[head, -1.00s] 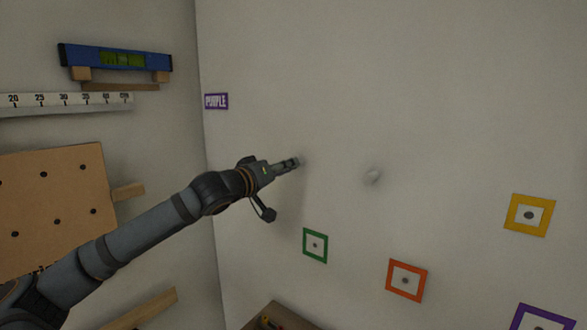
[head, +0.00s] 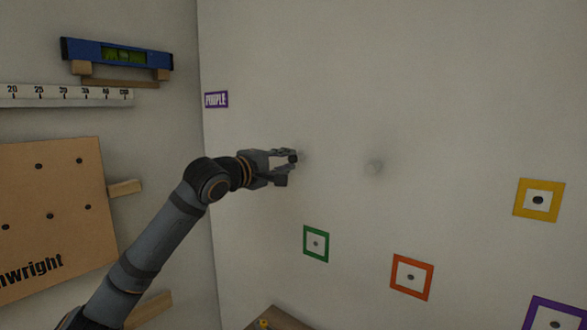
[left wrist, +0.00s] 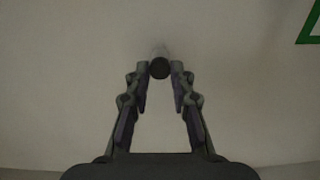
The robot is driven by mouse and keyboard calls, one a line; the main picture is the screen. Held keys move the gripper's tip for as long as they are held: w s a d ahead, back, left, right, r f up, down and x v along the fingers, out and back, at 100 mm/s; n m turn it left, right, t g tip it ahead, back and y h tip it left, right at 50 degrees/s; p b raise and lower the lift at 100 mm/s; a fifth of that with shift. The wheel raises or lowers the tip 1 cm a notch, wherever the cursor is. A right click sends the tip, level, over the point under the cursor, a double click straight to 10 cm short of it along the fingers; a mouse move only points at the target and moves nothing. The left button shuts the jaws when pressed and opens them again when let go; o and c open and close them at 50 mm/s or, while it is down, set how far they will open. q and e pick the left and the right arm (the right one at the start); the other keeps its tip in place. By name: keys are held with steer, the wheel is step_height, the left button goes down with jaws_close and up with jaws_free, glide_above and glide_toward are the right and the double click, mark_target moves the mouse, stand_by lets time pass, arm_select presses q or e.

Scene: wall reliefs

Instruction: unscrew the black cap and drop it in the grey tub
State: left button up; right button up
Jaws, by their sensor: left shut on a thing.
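The black cap (left wrist: 160,68) sits between the fingertips of my left gripper in the left wrist view, its round dark end facing the camera. A paler grey stem (left wrist: 160,51) shows behind it against the wall. In the head view my left gripper (head: 292,158) is at the white wall, with the dark cap (head: 293,158) at its tips. It is shut on the cap. Whether the cap is still on the stem is not clear. The grey tub is not in view. My right gripper is not in view.
Green (head: 316,244), orange (head: 412,277), yellow (head: 538,200) and purple (head: 555,315) square frames are on the wall to the right. A blue level (head: 117,57), a ruler (head: 65,96) and a pegboard (head: 50,215) are on the left wall. A wooden edge (head: 275,317) shows below.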

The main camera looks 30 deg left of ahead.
arm_select(q)
steer(key=n+b, duration=0.2)
steer(key=shift+f+n, duration=0.25)
steer(key=shift+n, duration=0.05)
steer(key=shift+n+b, duration=0.4)
steer(key=shift+n, duration=0.4)
steer(key=shift+r+n, duration=0.2)
steer(key=shift+n, duration=0.2)
steer(key=o, duration=0.7)
steer(key=shift+c, duration=0.2)
